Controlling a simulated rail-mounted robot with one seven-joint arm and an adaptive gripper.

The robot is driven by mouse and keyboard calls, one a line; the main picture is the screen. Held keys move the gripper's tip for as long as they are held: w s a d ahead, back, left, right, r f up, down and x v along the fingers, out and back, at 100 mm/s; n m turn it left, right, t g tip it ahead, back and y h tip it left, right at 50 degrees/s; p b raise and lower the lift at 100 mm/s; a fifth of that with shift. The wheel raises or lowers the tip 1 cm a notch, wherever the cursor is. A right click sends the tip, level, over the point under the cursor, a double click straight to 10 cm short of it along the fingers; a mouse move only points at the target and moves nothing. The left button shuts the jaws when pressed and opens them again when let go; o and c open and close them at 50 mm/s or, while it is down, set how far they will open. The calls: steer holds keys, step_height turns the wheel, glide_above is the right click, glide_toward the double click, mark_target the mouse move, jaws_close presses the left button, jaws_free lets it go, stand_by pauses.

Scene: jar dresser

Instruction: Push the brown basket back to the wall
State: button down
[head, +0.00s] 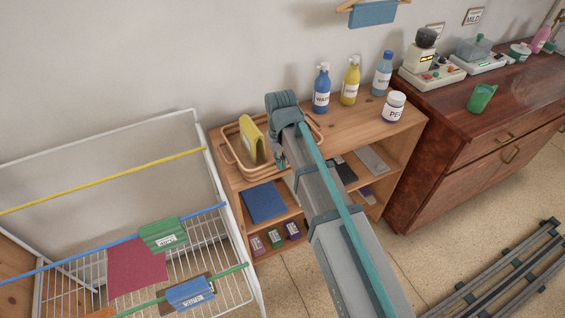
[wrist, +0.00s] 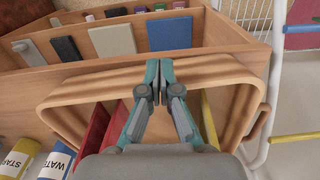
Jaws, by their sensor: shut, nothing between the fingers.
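The brown basket (head: 229,152) stands on top of the wooden shelf unit near its left end. It has a rounded rim and holds a yellow upright item (head: 252,139). In the wrist view its rim (wrist: 85,85) crosses the middle, with red and yellow items inside. My gripper (wrist: 158,68) is shut and empty, its fingertips together over the rim's near-front stretch; I cannot tell if they touch it. The wall (head: 150,60) rises behind the unit.
Blue (head: 321,90), yellow (head: 350,82) and light blue (head: 382,74) bottles and a white jar (head: 394,107) stand right of the basket. A white wire rack (head: 205,170) stands left. A dark dresser (head: 450,110) stands right.

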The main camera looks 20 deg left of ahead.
glide_above(273, 159)
steer(key=shift+w, duration=0.1)
steer(key=shift+d, duration=0.1)
stand_by(0.5)
